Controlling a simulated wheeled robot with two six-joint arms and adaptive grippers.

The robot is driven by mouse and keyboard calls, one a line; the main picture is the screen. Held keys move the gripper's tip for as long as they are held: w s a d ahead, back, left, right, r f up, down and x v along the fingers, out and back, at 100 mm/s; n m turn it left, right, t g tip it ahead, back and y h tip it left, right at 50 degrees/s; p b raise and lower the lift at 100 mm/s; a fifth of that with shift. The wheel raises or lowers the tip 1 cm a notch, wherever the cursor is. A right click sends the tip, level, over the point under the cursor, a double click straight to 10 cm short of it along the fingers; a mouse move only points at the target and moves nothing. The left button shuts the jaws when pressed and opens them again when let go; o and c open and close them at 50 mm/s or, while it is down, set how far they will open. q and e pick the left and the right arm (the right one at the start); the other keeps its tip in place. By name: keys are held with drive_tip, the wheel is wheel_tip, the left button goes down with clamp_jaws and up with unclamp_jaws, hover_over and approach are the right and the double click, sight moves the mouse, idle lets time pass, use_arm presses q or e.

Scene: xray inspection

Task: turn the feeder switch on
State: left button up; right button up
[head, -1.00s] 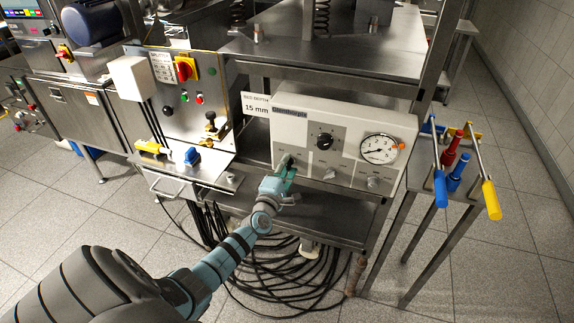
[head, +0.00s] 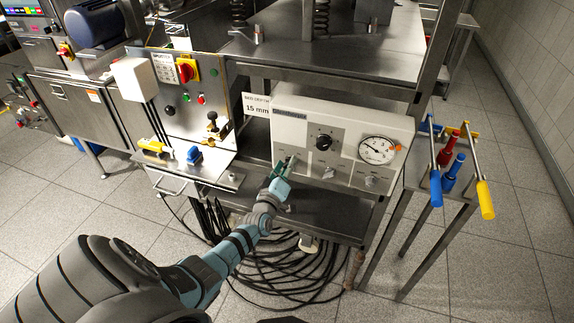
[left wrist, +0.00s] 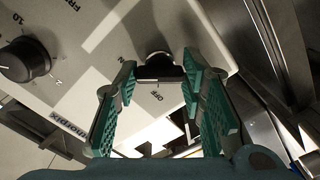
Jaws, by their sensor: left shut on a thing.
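The grey-white feeder panel (head: 300,128) has a black dial, a gauge and small switches on its front. My left gripper (head: 284,168), with green fingers, is at the panel's lower left, where a small switch sits largely hidden behind the fingers. In the left wrist view, the switch (left wrist: 160,70), a dark lever on a round metal base, sits between the fingertips of the left gripper (left wrist: 159,78). The gripper is shut on it. The printed word OFF shows beside the switch. Which way the lever points is hard to tell. My right gripper is not in view.
The black dial (head: 324,142) and round gauge (head: 377,150) are right of the gripper. A stand with blue, red and yellow handles (head: 484,200) is at right. A steel box with a red-yellow rotary switch (head: 187,69) is at left. Black cables (head: 270,275) lie coiled below.

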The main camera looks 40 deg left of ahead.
use_arm(q)
drive_tip(key=shift+m, duration=0.6)
drive_tip(key=o, duration=1.1)
drive_tip(key=shift+o, duration=0.2)
drive_tip(key=v, duration=1.2)
drive_tip(key=shift+w, duration=0.1)
